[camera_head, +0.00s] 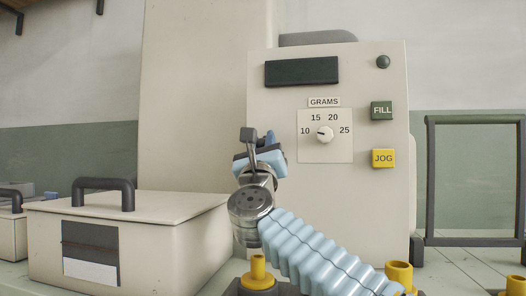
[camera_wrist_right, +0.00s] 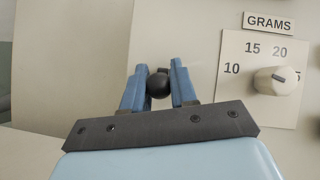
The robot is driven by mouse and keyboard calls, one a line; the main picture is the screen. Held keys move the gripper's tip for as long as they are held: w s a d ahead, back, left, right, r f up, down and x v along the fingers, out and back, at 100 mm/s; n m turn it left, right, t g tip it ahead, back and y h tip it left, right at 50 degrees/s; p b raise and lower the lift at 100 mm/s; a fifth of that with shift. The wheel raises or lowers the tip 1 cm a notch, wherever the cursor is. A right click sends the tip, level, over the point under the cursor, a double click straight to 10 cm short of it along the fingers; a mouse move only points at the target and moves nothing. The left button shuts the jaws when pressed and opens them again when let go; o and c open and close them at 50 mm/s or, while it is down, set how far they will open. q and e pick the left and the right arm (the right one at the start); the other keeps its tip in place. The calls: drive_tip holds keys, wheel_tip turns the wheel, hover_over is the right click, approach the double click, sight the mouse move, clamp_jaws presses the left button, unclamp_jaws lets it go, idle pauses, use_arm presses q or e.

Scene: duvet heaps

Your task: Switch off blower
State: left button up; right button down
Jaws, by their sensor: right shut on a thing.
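A pale machine cabinet (camera_head: 380,220) stands in front of me, with a dark display, a GRAMS dial (camera_head: 325,134), a green FILL button (camera_head: 382,111) and a yellow JOG button (camera_head: 383,158). No label for a blower is readable. My right gripper (camera_head: 257,152) is at the cabinet's left edge, shut on a dark lever (camera_head: 248,134). In the right wrist view, the lever's black ball end (camera_wrist_right: 159,85) sits between the blue fingertips (camera_wrist_right: 160,88), left of the dial (camera_wrist_right: 271,81). The gripper hides part of the lever. My left gripper is not in view.
A pale lidded box (camera_head: 185,238) with a dark handle stands at the left. Yellow-capped pieces (camera_head: 257,270) stand low in front. A dark frame (camera_head: 431,180) stands at the right. The wall behind is grey and green.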

drive_tip(key=c, duration=1)
unclamp_jaws()
drive_tip(key=b+v, duration=0.5)
drive_tip(key=v, duration=0.8)
drive_tip(key=shift+s+f, duration=0.25)
drive_tip(key=shift+s, duration=0.05)
